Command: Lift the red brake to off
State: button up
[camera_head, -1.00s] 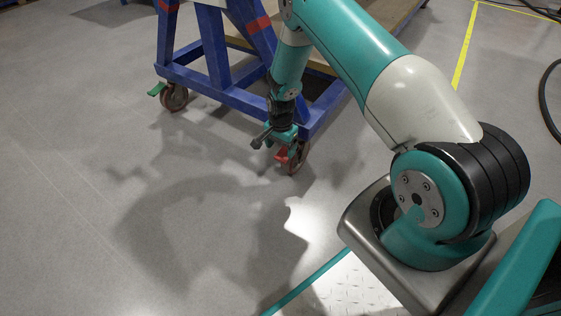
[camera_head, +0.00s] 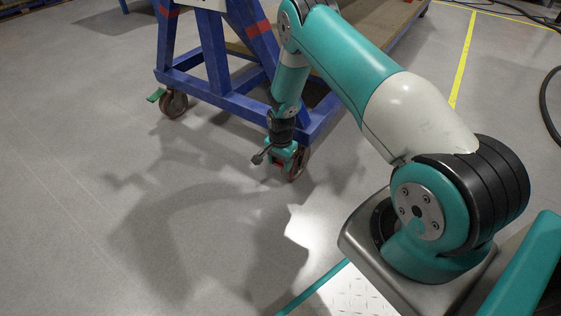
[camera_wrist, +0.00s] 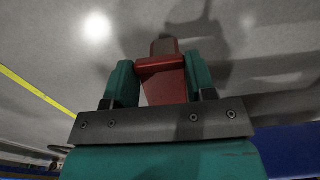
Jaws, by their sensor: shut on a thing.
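The red brake (camera_wrist: 165,80) is a red pedal on the near caster (camera_head: 298,166) of the blue frame. In the wrist view it lies between the two teal fingers of my gripper (camera_wrist: 156,80), which are shut on it. In the head view my gripper (camera_head: 283,160) is low at this caster, and only a small bit of red shows at its fingers. The brake's exact tilt is hard to tell there, since my gripper covers most of it.
The blue frame (camera_head: 220,92) stands over the caster. A second caster (camera_head: 173,103) with a green brake (camera_head: 155,95) is at its left corner. Grey floor (camera_head: 80,200) is clear to the left and front. A yellow line (camera_head: 464,60) runs on the right.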

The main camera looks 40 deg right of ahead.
jog(key=shift+d+r+y+p, duration=0.15)
jog(key=shift+r+y+p, duration=0.45)
jog(key=shift+p, duration=0.05)
jog(key=shift+r+g+y, duration=0.35)
jog(key=shift+g+y, duration=0.15)
jog(key=shift+y, duration=0.3)
jog(key=o, duration=1.3)
jog(key=p+v, duration=0.4)
jog(key=v, duration=0.3)
jog(key=shift+r, duration=0.2)
